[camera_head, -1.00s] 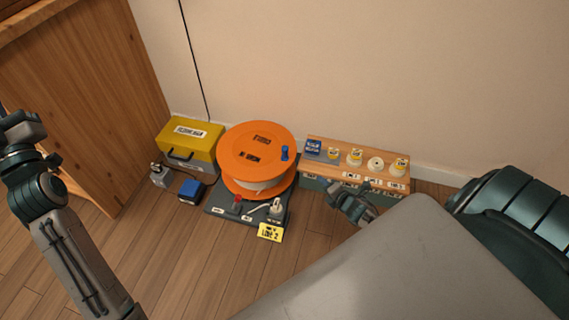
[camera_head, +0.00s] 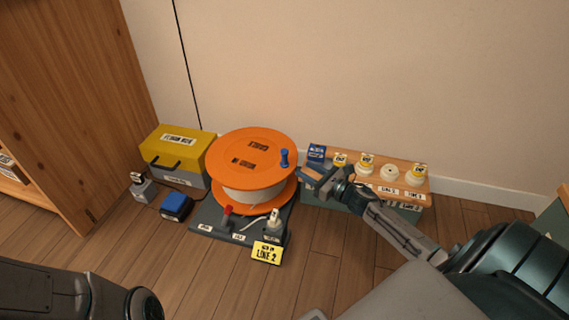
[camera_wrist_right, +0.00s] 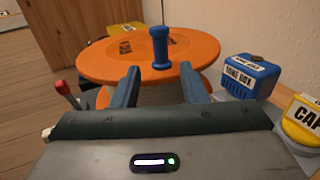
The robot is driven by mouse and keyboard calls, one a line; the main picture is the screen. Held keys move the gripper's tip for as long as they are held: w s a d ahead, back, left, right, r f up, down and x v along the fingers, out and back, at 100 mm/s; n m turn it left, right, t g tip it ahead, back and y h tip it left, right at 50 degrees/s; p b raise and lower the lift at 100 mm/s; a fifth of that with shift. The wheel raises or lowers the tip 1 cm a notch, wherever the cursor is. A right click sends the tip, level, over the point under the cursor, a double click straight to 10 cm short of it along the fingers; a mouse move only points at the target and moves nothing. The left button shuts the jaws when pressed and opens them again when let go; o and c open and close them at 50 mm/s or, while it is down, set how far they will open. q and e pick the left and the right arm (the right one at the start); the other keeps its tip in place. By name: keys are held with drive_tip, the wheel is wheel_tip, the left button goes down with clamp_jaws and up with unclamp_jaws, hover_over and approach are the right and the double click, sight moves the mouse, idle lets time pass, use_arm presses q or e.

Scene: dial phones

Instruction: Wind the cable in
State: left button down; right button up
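An orange cable reel (camera_head: 253,147) with a pale cable drum (camera_head: 253,194) stands on a dark base plate (camera_head: 213,225) on the floor. A blue crank handle (camera_head: 285,157) stands upright near the right edge of its top disc. My right gripper (camera_head: 308,175) is just right of the reel, below the handle in the picture. In the right wrist view its two blue fingers (camera_wrist_right: 160,85) are apart and empty, with the handle (camera_wrist_right: 160,47) ahead between them. A short white cable runs to a plug (camera_head: 273,222) on the base. My left gripper is out of view; only dark left arm parts show.
A red lever (camera_head: 227,214) and a yellow "LINE 2" tag (camera_head: 267,252) are at the base's front. A yellow-lidded box (camera_head: 178,148) and a small blue box (camera_head: 177,206) are left. A wooden-topped bench (camera_head: 400,178) with a blue tone box (camera_wrist_right: 250,75) is right.

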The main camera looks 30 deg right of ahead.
sight(284, 165)
drive_tip(key=b+x, duration=0.1)
drive_tip(key=x, duration=0.9)
drive_tip(key=shift+w, duration=0.1)
clamp_jaws()
